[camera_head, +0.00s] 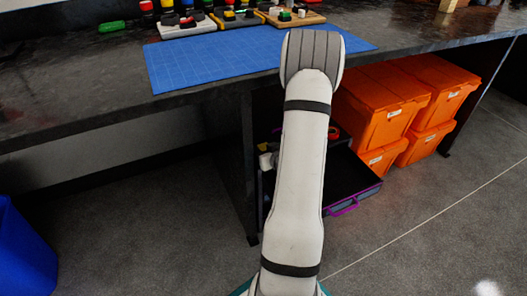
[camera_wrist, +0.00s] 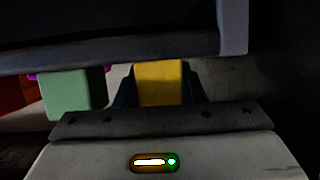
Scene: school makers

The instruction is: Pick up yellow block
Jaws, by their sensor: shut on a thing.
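The yellow block (camera_wrist: 160,84) is in the middle of the wrist view, between the two dark fingers of my gripper (camera_wrist: 160,92). My gripper is shut on it. What lies under the block is too dark to tell.
A green block (camera_wrist: 72,96) is left of the gripper in the wrist view. A dark edge (camera_wrist: 150,55) crosses above the fingers. The head view shows the workbench (camera_head: 90,85), a blue mat (camera_head: 200,65), a black drawer with purple trim (camera_head: 352,190) and orange bins (camera_head: 375,105).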

